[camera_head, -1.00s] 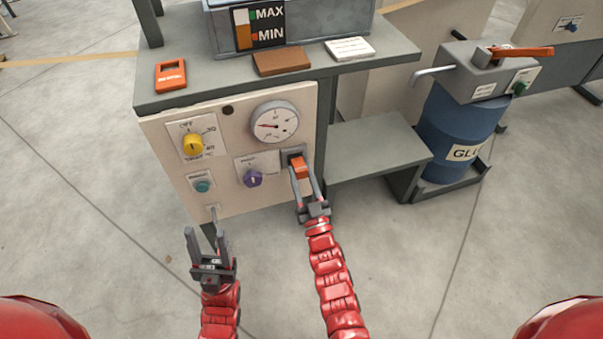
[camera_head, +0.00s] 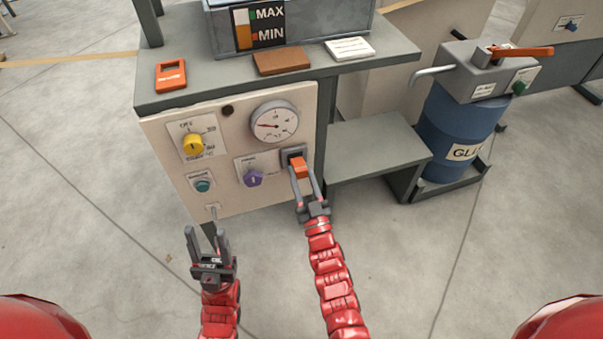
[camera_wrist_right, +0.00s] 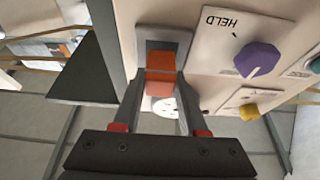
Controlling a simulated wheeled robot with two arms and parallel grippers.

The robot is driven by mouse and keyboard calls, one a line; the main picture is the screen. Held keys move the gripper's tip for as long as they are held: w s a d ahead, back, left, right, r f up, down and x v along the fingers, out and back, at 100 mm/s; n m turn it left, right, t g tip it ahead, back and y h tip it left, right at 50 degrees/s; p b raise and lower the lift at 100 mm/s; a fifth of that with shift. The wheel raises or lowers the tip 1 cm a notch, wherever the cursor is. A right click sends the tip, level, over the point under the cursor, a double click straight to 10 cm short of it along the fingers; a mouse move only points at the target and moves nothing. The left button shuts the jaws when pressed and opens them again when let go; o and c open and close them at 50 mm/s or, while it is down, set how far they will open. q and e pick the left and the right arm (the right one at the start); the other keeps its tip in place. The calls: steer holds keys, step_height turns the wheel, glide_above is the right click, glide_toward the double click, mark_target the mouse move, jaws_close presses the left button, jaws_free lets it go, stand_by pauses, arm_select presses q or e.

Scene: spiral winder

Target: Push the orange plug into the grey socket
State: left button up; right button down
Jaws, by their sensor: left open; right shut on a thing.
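The orange plug (camera_head: 299,168) is at the front of the grey socket (camera_head: 291,154) on the right side of the cream panel. My right gripper (camera_head: 307,184) is shut on the plug, a finger on each side of it. In the right wrist view the plug (camera_wrist_right: 160,76) lies between the fingertips, its far end inside the frame of the socket (camera_wrist_right: 164,35). I cannot tell how deep it sits. My left gripper (camera_head: 207,240) is open and empty, below the panel's lower left part.
The panel (camera_head: 232,122) carries a yellow knob (camera_head: 194,143), a purple knob (camera_head: 252,178), a teal button (camera_head: 202,185) and a round gauge (camera_head: 274,122) close to the socket. A blue drum (camera_head: 457,125) stands at right. The floor in front is clear.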

steer(key=shift+w+a, duration=0.15)
steer(key=shift+w, duration=0.35)
steer(key=shift+c, duration=1.8)
jaws_free()
steer(key=shift+s, duration=0.1)
steer(key=p+v, duration=0.2)
steer(key=v, duration=1)
steer(key=shift+p, duration=0.4)
